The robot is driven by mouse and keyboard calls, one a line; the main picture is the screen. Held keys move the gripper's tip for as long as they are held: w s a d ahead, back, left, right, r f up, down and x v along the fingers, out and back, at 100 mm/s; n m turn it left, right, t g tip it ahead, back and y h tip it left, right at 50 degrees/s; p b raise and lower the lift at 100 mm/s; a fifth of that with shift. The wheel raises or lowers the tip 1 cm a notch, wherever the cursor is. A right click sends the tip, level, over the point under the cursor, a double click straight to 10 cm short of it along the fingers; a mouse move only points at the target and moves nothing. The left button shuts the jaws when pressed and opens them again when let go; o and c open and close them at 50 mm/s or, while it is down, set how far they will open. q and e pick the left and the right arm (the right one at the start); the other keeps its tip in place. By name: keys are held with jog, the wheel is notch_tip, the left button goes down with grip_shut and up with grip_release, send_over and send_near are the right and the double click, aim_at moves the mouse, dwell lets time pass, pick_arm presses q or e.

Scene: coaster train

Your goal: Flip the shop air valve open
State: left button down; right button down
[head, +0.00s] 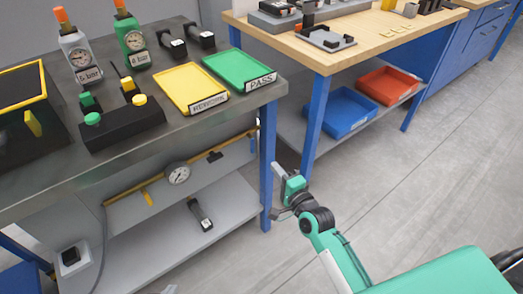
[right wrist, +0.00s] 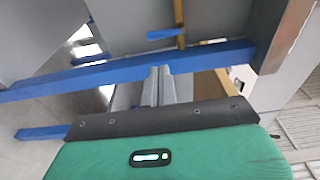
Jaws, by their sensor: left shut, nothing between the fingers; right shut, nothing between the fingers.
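A brass pipe (head: 122,194) runs under the grey bench, with a round gauge (head: 178,173) on it. A small yellow lever (head: 147,198) hangs from the pipe left of the gauge, and a dark fitting (head: 215,156) sits to its right. I cannot tell for sure which is the air valve. The right wrist view shows a blue handle (right wrist: 168,34) across a brass pipe (right wrist: 181,12). My right gripper (head: 279,172) is shut and empty, right of the bench's blue front leg and apart from the pipe. Its fingers (right wrist: 158,84) show in the right wrist view. My left gripper is out of view.
The blue bench leg (head: 267,165) stands between my right gripper and the pipe in the head view. A lower shelf (head: 150,240) holds a dark object (head: 201,214). A wooden-topped bench (head: 300,50) stands at the right. The floor (head: 420,170) is clear.

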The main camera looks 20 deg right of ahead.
jog(key=shift+w, duration=0.1)
